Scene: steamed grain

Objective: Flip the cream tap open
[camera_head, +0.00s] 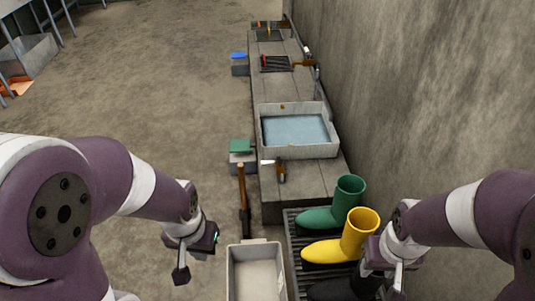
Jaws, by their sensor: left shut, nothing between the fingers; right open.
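I cannot clearly pick out the cream tap. A small pale fitting (307,51) sits by the wall at the far end of the counter, and a slim grey fitting (317,75) stands nearer, behind the water-filled basin (337,150); both are too small to identify. My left gripper (181,275) is shut and empty, low at the left of the white bin and well short of the basin. My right gripper (397,282) is at the lower right, beside the yellow boot, far from both fittings. Its fingers are partly hidden at the frame's bottom.
Green (348,192) and yellow (357,238) boots stand on a dark slatted rack (294,240). A white bin (236,272) and a long-handled tool (242,200) are left of it. A concrete wall (430,90) bounds the right. The floor at left is open.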

